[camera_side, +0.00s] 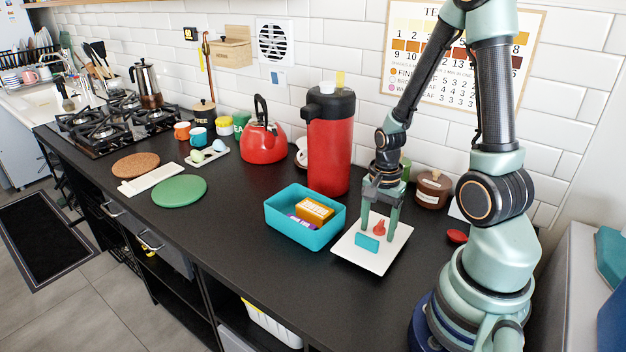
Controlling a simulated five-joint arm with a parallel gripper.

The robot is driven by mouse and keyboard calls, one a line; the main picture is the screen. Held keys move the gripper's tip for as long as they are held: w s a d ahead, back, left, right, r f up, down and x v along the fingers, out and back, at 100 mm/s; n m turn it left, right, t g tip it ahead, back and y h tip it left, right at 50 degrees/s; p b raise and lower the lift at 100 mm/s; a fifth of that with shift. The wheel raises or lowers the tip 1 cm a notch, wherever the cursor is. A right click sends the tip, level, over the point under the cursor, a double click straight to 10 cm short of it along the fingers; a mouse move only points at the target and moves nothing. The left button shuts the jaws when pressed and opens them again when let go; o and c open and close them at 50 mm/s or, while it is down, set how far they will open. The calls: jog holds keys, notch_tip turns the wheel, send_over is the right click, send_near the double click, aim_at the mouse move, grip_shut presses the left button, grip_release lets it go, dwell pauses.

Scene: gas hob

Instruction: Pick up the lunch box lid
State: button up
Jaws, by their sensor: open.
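The open teal lunch box (281,226) stands in the middle of the counter and holds an orange-yellow box (315,208) and a purple item (300,222). A flat white square (352,256), perhaps its lid, lies flat on the counter just right of it. A small red knob-like piece (379,228) and a small teal block (367,243) show on the white square; I cannot tell whether they are fixed to it. My gripper (379,231) points down over the white square, open, its fingers either side of the red piece. Contact cannot be made out.
A tall red flask (329,145) stands behind the lunch box, with a red kettle (263,141) further left. A brown jar (433,189) and a small red item (457,236) are right of my gripper. The counter in front of the white square is clear.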

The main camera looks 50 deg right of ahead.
aim_at(378, 225)
grip_shut()
jog(key=shift+r, duration=0.2)
notch_tip(378, 225, up, 20)
jog(key=shift+f, duration=0.15)
dwell(0.5)
